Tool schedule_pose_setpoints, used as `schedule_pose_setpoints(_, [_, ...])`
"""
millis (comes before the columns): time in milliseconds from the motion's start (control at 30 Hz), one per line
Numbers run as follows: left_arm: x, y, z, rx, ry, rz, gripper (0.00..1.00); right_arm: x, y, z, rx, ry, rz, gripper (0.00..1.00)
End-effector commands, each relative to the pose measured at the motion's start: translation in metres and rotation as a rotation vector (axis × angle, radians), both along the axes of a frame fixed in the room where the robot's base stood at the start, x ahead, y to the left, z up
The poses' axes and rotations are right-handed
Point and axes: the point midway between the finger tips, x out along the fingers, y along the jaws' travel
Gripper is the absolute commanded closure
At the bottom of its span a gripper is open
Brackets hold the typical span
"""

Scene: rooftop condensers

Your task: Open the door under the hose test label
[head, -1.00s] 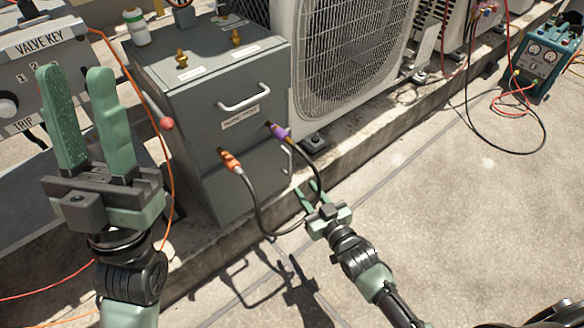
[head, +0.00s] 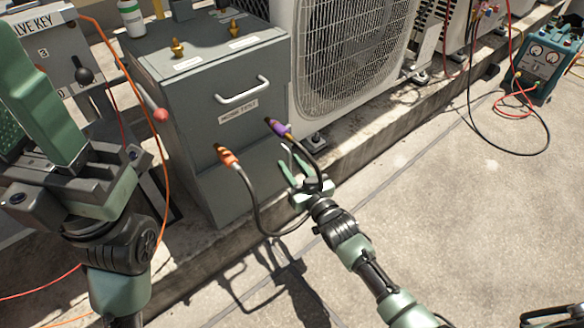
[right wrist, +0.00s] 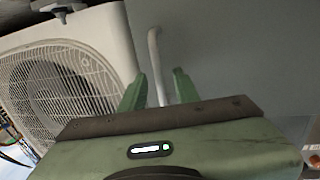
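A grey cabinet (head: 180,120) has an upper drawer front with a white bar handle (head: 242,92) and a small label (head: 238,112), too small to read surely. Below it is a grey door (head: 235,185). A slim upright door handle (right wrist: 155,60) shows in the right wrist view, between the fingers of my right gripper (right wrist: 160,78). These fingers are open around it; contact cannot be seen. In the head view my right gripper (head: 292,166) is at the door's right edge. My left gripper (head: 28,110) is raised at the far left, fingers apart and empty, partly cut off.
A hose with an orange end (head: 228,157) and a purple end (head: 279,129) loops in front of the door, beside my right gripper. A lever with a red knob (head: 160,115) sticks out at the left. A condenser unit (head: 345,60) stands close on the right. Open floor lies front right.

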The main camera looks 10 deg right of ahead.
Motion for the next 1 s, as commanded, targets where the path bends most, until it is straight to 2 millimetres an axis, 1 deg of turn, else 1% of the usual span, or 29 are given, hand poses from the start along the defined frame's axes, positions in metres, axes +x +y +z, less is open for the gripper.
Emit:
schedule_pose_setpoints(133, [-0.0001,0.0000,0.0005,0.000,0.000,0.000,0.64,-0.0001,0.0001,0.0003,0.000,0.000,0.000,0.69])
schedule_pose_setpoints(167, [-0.0001,0.0000,0.0005,0.000,0.000,0.000,0.64,-0.0002,0.0000,0.0003,0.000,0.000,0.000,0.74])
schedule_pose_setpoints(200, [-0.0001,0.0000,0.0005,0.000,0.000,0.000,0.64,-0.0002,0.0000,0.0003,0.000,0.000,0.000,0.85])
schedule_pose_setpoints(233, [-0.0001,0.0000,0.0005,0.000,0.000,0.000,0.64,-0.0003,-0.0001,0.0003,0.000,0.000,0.000,0.94])
schedule_pose_setpoints(267, [-0.0001,0.0000,0.0004,0.000,0.000,0.000,0.64,-0.0003,-0.0001,0.0003,0.000,0.000,0.000,1.00])
schedule_pose_setpoints(1000, [-0.0002,-0.0001,0.0002,0.000,0.000,-0.001,0.64,-0.0004,-0.0003,0.0002,0.000,0.000,0.000,1.00])
